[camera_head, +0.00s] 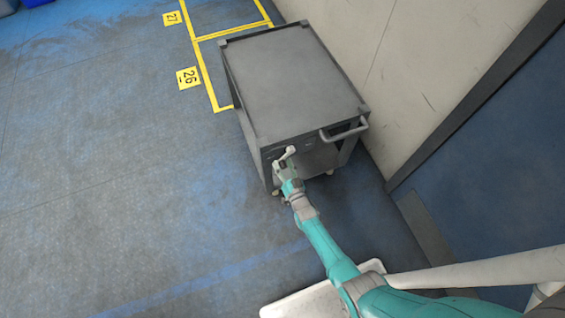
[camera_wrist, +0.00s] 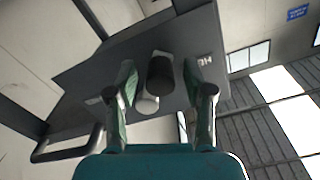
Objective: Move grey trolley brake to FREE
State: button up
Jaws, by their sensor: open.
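The grey trolley (camera_head: 290,80) stands against the wall, with its flat top bare. In the wrist view its dark end panel (camera_wrist: 100,72) faces me and carries a dark cylindrical brake handle (camera_wrist: 160,73) with a lighter round end below it. White lettering (camera_wrist: 204,62) sits on the panel right of the handle, partly hidden by a finger. My gripper (camera_wrist: 158,85) is open, with one finger on each side of the handle; I cannot tell whether either touches it. In the head view my gripper (camera_head: 284,160) is at the trolley's near end, hiding the handle.
A push bar (camera_head: 344,130) sticks out from the trolley's near right corner. The pale wall (camera_head: 375,50) and a blue door (camera_head: 490,150) are close on the right. Yellow floor lines and a "26" marker (camera_head: 188,77) lie left of the trolley. The left floor is clear.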

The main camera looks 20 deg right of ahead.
aim_at(298, 151)
jog(key=shift+w, duration=0.65)
jog(key=shift+c, duration=0.3)
grip_shut()
jog(key=d+n, duration=0.2)
jog(key=n, duration=0.2)
jog(key=d+n, duration=0.2)
jog(key=n, duration=0.2)
jog(key=d+f+n, duration=0.1)
jog(key=d+n, duration=0.1)
jog(key=n, duration=0.2)
jog(key=shift+s+d+f, duration=0.1)
jog(key=shift+s+d, duration=0.05)
jog(key=n, duration=0.1)
jog(key=d+n, duration=0.1)
jog(key=n, duration=0.1)
jog(key=shift+s+d+r, duration=0.1)
jog(key=shift+d+r, duration=0.1)
jog(key=shift+d, duration=0.05)
jog(key=shift+d+r+n, duration=0.1)
jog(key=shift+n, duration=0.4)
